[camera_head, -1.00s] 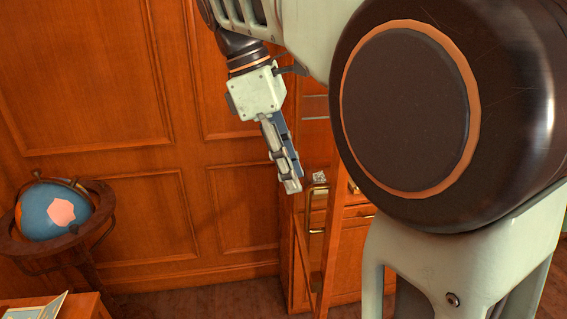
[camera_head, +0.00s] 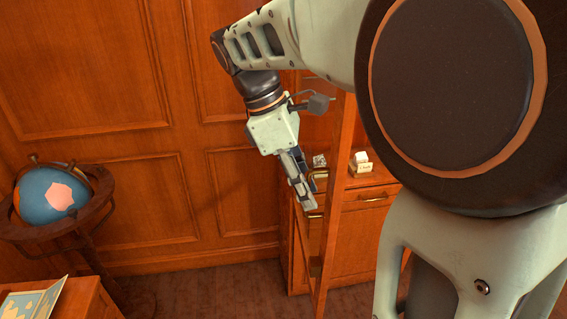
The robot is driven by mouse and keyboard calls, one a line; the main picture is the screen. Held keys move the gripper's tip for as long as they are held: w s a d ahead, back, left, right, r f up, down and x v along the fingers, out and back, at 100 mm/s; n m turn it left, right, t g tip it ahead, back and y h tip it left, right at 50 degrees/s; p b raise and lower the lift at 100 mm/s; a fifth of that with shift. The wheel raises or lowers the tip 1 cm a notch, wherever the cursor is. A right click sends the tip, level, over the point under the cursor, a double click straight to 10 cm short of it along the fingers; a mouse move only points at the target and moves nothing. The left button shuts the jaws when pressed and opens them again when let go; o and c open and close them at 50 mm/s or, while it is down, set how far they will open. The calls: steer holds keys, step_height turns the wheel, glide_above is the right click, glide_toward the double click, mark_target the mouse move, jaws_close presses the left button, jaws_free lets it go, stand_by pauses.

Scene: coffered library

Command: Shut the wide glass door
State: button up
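The wide glass door (camera_head: 337,185) stands open and is seen nearly edge-on, as a tall wooden frame in front of the cabinet. Its glass is hard to make out, and its upper part is hidden behind my arm. A brass fitting, perhaps its handle (camera_head: 317,176), shows beside the fingers. My gripper (camera_head: 308,200) points down at the left side of the door's front stile. The fingers look close together, seen from the side, and their gap does not show. I cannot tell whether they touch the door.
The cabinet (camera_head: 362,225) has drawers with brass pulls, and a small card box (camera_head: 361,163) sits on its ledge. A globe (camera_head: 50,196) on a wooden stand is at the left, above a desk corner with an open map book (camera_head: 35,305). Carpet (camera_head: 215,290) between them is clear.

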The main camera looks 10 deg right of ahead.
steer(key=shift+d+f, duration=0.1)
steer(key=shift+f, duration=0.15)
jaws_close()
stand_by(0.3)
